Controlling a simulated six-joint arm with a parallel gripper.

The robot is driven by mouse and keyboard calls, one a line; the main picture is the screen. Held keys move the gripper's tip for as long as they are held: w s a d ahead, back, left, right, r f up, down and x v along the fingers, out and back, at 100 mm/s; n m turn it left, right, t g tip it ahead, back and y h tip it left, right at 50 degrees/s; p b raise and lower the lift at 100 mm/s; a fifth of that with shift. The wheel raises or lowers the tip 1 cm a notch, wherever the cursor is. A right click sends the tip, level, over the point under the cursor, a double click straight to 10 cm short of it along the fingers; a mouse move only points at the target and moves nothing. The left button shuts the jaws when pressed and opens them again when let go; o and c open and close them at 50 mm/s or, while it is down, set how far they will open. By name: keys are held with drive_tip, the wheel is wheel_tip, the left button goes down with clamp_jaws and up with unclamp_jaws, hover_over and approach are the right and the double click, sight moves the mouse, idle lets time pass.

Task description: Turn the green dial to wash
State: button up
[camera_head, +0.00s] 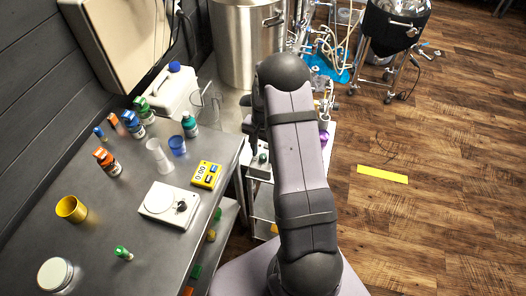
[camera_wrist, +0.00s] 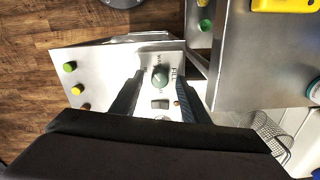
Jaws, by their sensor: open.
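The green dial (camera_wrist: 160,76) sits on a pale metal control panel (camera_wrist: 92,62) in the wrist view. The word FILL reads beside it on the right; another label above it is too small to read surely. I cannot tell which mark the dial points at. My gripper (camera_wrist: 159,84) is open, with one dark finger on each side of the dial; I cannot tell whether they touch it. In the head view the dial (camera_head: 263,157) shows small on the panel, left of my arm, and my gripper is mostly hidden.
A grey switch (camera_wrist: 160,104) lies below the dial. Green and yellow buttons (camera_wrist: 69,66) line the panel's left side. The steel bench (camera_head: 110,225) stands to the left with a yellow timer (camera_head: 206,175) and white scale (camera_head: 168,205). A steel kettle (camera_head: 245,45) stands behind.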

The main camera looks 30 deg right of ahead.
drive_tip(key=shift+f, duration=0.35)
clamp_jaws()
drive_tip(key=shift+m, duration=0.3)
drive_tip(key=shift+m+b, duration=0.6)
drive_tip(key=shift+m, duration=0.3)
drive_tip(key=shift+m+b, duration=0.6)
drive_tip(key=shift+m, duration=1.2)
